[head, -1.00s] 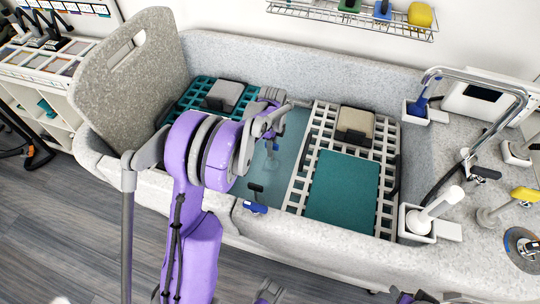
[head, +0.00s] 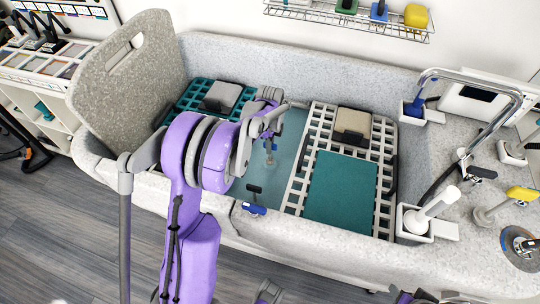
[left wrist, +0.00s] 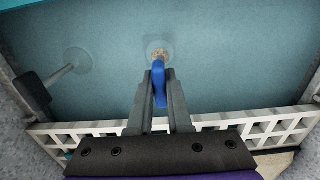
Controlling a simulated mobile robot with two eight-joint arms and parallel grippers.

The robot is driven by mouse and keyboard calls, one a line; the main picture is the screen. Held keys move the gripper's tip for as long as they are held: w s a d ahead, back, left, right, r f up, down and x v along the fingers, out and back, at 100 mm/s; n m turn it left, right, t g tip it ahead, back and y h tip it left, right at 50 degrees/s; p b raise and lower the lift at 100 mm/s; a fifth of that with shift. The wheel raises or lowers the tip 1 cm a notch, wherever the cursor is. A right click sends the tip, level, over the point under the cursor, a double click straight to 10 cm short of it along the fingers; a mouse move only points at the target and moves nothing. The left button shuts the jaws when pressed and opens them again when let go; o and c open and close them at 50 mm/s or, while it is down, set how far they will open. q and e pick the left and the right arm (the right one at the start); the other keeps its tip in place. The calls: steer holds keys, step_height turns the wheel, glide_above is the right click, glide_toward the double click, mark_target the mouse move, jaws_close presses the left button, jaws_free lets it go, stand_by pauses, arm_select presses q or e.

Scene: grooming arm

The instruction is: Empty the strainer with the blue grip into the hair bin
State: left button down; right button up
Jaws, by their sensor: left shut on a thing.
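My left gripper (left wrist: 159,92) is shut on the blue grip (left wrist: 158,70) of the strainer, over the blue-green tub floor. At the far end of the grip, a small round strainer with a brownish clump (left wrist: 159,54) shows in the left wrist view, close to the floor; I cannot tell whether it touches. In the head view my left gripper (head: 268,132) reaches down into the tub's open middle, with the small strainer (head: 270,157) below it. I cannot pick out the hair bin. No fingers of my right gripper can be made out.
White slatted racks with a teal mat (head: 342,190) cover the tub's right part. A teal rack (head: 196,98) lies at left. A blue clip (head: 254,208) sits on the front rim.

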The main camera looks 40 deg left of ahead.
arm_select(q)
steer(key=shift+r+p, duration=0.85)
steer(key=shift+r, duration=0.8)
steer(key=shift+d, duration=0.1)
